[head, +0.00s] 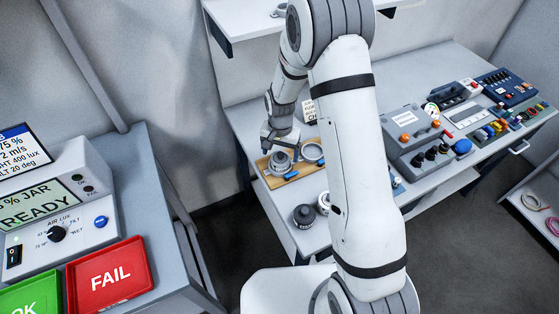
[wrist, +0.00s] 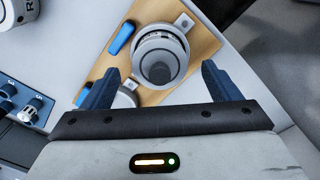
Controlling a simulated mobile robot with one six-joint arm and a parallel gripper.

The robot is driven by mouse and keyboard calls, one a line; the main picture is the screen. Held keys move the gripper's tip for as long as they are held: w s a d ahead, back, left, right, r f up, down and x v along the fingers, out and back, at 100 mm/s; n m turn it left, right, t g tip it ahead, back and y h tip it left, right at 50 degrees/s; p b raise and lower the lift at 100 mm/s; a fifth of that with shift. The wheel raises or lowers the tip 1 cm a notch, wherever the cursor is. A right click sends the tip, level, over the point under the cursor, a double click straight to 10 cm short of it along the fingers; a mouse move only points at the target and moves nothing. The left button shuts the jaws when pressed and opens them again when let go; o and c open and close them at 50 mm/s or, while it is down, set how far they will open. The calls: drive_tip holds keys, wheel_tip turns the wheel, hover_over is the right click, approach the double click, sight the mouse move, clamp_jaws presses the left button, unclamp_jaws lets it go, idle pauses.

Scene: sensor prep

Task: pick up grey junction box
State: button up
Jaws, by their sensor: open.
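A round grey housing with a dark centre and a small tab, which looks like the grey junction box (wrist: 161,55), sits on a wooden board (wrist: 200,37). In the head view the grey junction box (head: 281,162) is on the board's left part, just below my gripper (head: 280,142). In the wrist view my gripper (wrist: 160,68) is open, its blue-grey fingers on either side of the housing with nothing clamped. Contact cannot be told. A second grey part (wrist: 126,97) on the board is partly hidden by the left finger.
A blue piece (wrist: 121,38) lies beside the housing. A round grey ring-like part (head: 312,152) is close on the right of the board. A dark round part (head: 304,215) stands near the bench's front edge. A grey control box (head: 412,140) stands further right.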

drive_tip(key=shift+f, duration=1.4)
drive_tip(key=shift+s, duration=0.1)
drive_tip(key=c, duration=1.1)
